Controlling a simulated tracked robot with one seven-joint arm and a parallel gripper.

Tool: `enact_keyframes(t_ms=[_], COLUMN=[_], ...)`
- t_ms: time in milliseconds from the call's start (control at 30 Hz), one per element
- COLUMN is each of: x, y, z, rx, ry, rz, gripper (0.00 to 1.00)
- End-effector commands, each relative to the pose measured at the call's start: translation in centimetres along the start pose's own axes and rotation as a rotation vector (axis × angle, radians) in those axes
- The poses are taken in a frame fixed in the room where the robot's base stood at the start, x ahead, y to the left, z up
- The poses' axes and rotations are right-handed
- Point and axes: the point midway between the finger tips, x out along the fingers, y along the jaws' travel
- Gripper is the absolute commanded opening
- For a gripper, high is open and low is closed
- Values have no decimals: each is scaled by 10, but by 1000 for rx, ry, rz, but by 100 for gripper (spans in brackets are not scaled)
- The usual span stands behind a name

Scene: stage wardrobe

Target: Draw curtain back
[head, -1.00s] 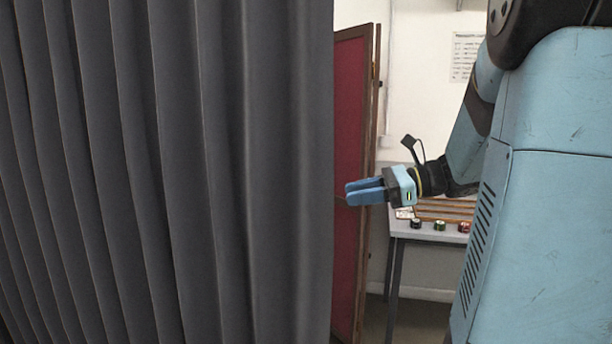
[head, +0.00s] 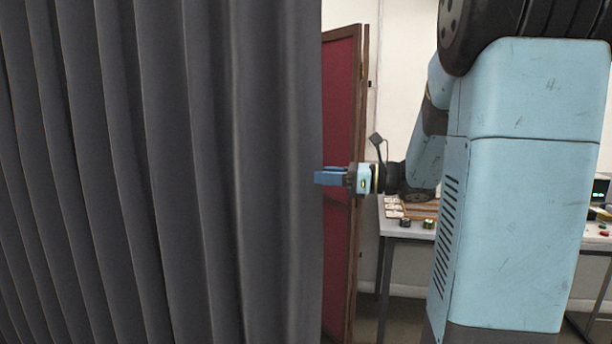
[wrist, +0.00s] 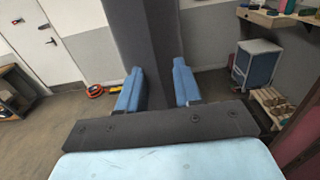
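The dark grey pleated curtain (head: 160,170) fills the left half of the head view and hangs closed in upright folds. My gripper (head: 318,177) is at its right edge, about mid-height in the picture, with the fingertips overlapping that edge. In the wrist view the two blue fingers of my gripper (wrist: 158,85) stand apart. The curtain's dark edge (wrist: 148,35) reaches down between them. I cannot tell whether either finger touches the cloth.
A red panel with a wooden frame (head: 340,120) stands just behind the curtain's edge. A table (head: 400,228) with small items is behind my arm. The wrist view shows a white door (wrist: 42,40), a blue cabinet (wrist: 256,66) and orange coiled things (wrist: 97,90) on the floor.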

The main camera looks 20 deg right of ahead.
Motion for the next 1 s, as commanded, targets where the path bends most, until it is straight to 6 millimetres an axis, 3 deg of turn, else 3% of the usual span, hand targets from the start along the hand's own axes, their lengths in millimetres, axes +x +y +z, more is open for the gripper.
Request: enact_keyframes(t_ms=[100,300,700,1000], x=[19,38,43,43], y=[1,0,0,0], z=[0,0,0,0], rx=[0,0,0,0], ry=[0,0,0,0], rz=[2,1,0,0], gripper=[34,34,34,5])
